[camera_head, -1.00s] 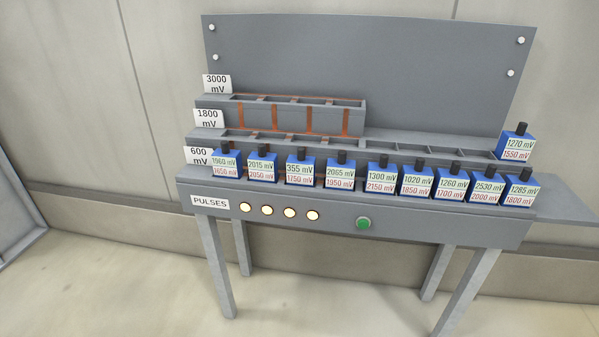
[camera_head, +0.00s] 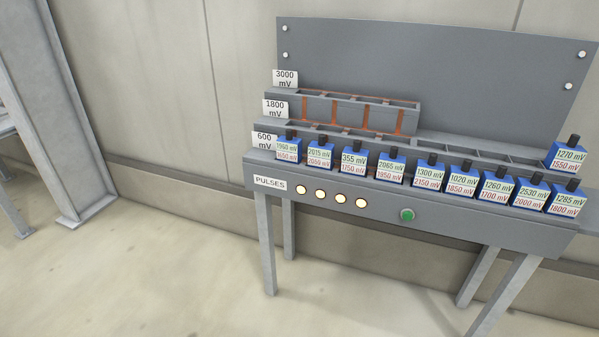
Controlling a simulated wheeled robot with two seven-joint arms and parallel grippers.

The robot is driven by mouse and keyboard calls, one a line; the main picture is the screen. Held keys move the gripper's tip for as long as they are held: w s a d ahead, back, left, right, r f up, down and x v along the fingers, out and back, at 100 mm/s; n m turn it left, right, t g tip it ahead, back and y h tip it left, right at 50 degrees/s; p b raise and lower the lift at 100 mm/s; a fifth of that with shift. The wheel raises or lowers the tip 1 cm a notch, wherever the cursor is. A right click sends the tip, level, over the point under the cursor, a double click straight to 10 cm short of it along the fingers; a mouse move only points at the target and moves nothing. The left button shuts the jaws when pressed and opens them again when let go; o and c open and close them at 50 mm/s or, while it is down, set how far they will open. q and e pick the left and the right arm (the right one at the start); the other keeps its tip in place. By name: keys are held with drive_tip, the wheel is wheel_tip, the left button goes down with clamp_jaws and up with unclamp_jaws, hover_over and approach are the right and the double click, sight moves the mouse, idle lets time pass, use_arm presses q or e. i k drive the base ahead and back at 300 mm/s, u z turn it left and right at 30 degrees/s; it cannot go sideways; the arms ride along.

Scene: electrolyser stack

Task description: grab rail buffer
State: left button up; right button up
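Several blue cells with black knobs and white mV labels stand in a row along the front of a grey bench (camera_head: 460,226). The leftmost cell (camera_head: 288,150) reads 1960 over 1650 mV, and the rightmost cell (camera_head: 566,199) reads 1285 over 1800 mV. One more cell (camera_head: 567,156), reading 1270 over 1550 mV, stands higher at the right end of the middle tier. Stepped rails labelled 600, 1800 and 3000 mV rise behind the row, and the top rail (camera_head: 350,110) has copper strips. Nothing here is marked as a buffer. Neither gripper is in view.
The bench front has a PULSES label (camera_head: 270,183), several lit round buttons (camera_head: 320,194) and a green button (camera_head: 407,215). A grey back panel (camera_head: 440,75) stands behind. A steel column (camera_head: 50,110) stands at the left. The floor before the bench is clear.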

sight(354, 160)
drive_tip(key=u, duration=1.25)
drive_tip(key=i, duration=1.7)
drive_tip(key=z, duration=1.3)
drive_tip(key=i, duration=0.65)
drive_tip(key=z, duration=0.7)
